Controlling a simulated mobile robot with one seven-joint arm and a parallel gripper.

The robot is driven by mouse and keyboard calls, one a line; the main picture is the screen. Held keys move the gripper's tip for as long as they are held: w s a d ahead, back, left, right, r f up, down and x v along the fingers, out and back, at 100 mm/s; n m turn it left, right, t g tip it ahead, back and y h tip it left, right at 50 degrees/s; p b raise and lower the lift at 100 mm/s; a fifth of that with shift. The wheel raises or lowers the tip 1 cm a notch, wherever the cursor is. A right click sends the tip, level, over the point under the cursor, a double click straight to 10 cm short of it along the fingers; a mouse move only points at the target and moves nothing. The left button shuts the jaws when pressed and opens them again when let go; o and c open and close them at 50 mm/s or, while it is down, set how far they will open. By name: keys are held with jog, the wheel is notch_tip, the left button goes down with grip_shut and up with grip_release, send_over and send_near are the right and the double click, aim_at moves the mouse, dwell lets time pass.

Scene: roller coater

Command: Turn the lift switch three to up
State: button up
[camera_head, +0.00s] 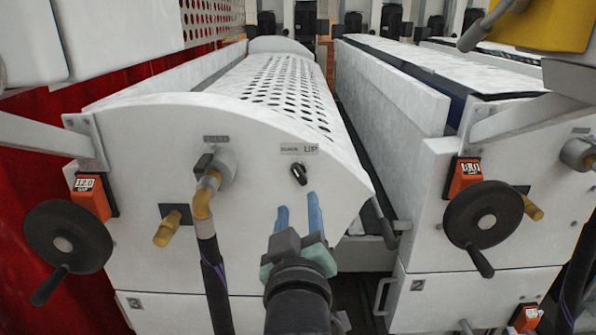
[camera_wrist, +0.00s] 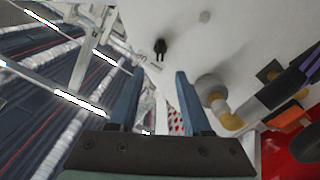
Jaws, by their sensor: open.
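The lift switch (camera_head: 299,174) is a small black rotary knob on the white end panel of the machine marked 3. A label (camera_head: 299,149) above it reads "UP" on its right side, with smaller text on the left. The knob's pointer looks tilted, but I cannot tell its setting surely. My gripper (camera_head: 299,212) is open, with two blue fingers apart and nothing between them. It is in front of and below the switch in the head view. In the wrist view the switch (camera_wrist: 161,47) shows beyond the fingertips of my gripper (camera_wrist: 158,75), apart from them.
A pipe elbow with a brass fitting and hose (camera_head: 207,200) is just left of the switch. A black handwheel (camera_head: 68,238) and orange counter (camera_head: 90,197) are farther left. Another handwheel (camera_head: 483,214) is on the right machine. A lever (camera_head: 384,222) sticks out at the panel's right edge.

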aim_at(298, 176)
jog(key=w+p, duration=0.2)
jog(key=w, duration=0.8)
jog(key=shift+w, duration=0.2)
grip_shut()
